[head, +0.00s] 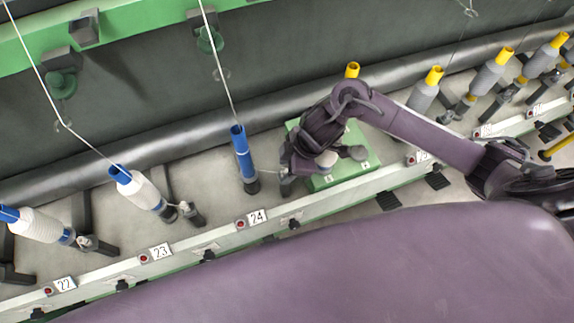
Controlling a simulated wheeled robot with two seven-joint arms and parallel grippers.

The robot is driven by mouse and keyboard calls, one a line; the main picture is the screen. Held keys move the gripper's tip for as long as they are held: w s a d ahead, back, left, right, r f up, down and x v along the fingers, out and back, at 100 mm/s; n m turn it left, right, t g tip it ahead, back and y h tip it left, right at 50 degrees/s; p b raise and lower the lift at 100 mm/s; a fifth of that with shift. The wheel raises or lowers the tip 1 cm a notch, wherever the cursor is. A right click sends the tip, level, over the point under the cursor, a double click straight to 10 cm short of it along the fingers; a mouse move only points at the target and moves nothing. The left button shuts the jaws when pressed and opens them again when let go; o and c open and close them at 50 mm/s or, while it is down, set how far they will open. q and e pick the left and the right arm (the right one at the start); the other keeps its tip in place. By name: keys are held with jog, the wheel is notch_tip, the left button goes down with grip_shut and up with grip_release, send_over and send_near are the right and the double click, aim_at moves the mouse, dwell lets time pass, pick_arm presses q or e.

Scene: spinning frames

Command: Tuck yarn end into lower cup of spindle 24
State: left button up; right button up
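Spindle 24 carries a bare blue tube (242,152) with a thin pale band of yarn round it, standing slightly tilted above the label 24 (257,216). White yarn (222,78) runs from above to the tube's top. A faint strand seems to run from the tube rightward to my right gripper (286,178). That gripper is low, just right of the tube and apart from it, beside a dark part at the rail. Its fingers are dark and partly hidden by my wrist, so their opening is unclear. The lower cup cannot be made out clearly. My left gripper is out of view.
A green box (353,176) stands right behind my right wrist. Spindles with wound grey-white yarn stand left, such as at 23 (143,191), and right (424,93). A pale rail (206,243) with labels runs in front; a dark roller (102,164) lies behind.

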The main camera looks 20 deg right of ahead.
jog(key=shift+r, duration=0.1)
jog(key=v, duration=0.7)
jog(key=shift+d+r+p, duration=0.2)
jog(key=shift+r+p, duration=0.05)
jog(key=shift+p, duration=0.05)
jog(key=shift+s, duration=0.1)
